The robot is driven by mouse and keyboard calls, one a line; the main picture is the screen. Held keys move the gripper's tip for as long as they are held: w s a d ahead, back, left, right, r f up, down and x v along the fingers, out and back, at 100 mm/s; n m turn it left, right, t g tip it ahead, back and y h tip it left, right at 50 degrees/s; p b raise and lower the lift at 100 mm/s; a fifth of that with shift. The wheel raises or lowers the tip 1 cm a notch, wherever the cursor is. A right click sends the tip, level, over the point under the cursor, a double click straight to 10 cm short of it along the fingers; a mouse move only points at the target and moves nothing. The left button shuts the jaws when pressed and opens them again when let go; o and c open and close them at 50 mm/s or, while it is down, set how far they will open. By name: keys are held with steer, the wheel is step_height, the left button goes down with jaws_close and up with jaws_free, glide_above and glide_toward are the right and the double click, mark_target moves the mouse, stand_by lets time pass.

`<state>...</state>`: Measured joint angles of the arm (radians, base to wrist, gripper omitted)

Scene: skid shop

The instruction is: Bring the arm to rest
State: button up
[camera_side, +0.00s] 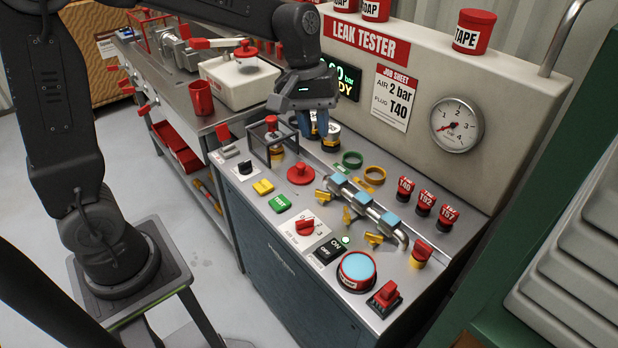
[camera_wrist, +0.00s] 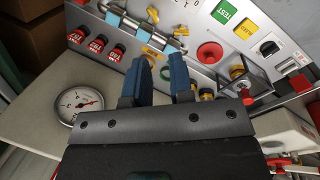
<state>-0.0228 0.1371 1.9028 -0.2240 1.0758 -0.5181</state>
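My gripper (camera_side: 318,130) hangs above the back of the leak tester's panel, below the black wrist, with its blue fingers pointing down. In the wrist view, the two blue fingers of my gripper (camera_wrist: 163,62) stand apart, with the panel showing between them and nothing held. In the side view, the fingers partly hide small parts with yellowish sides behind them. My arm reaches across the top of the picture from its stand at the left.
The leak tester panel (camera_side: 245,205) carries a red mushroom button (camera_side: 300,173), a clear guard box (camera_side: 273,143), a pipe manifold with blue blocks (camera_side: 363,199) and red plugs (camera_side: 405,188). A gauge (camera_side: 457,125) is on the upright back. A white box (camera_side: 240,82) stands left.

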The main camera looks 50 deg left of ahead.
steer(key=s+a+r+m+t+y, duration=0.1)
steer(key=s+r+m+t, duration=0.1)
steer(key=s, duration=0.7)
steer(key=s+a+r+m+t+y, duration=0.1)
steer(key=s+m+t, duration=0.2)
steer(key=s, duration=0.6)
steer(key=shift+a+r+m, duration=0.15)
steer(key=shift+r+m, duration=0.2)
steer(key=shift+m, duration=0.85)
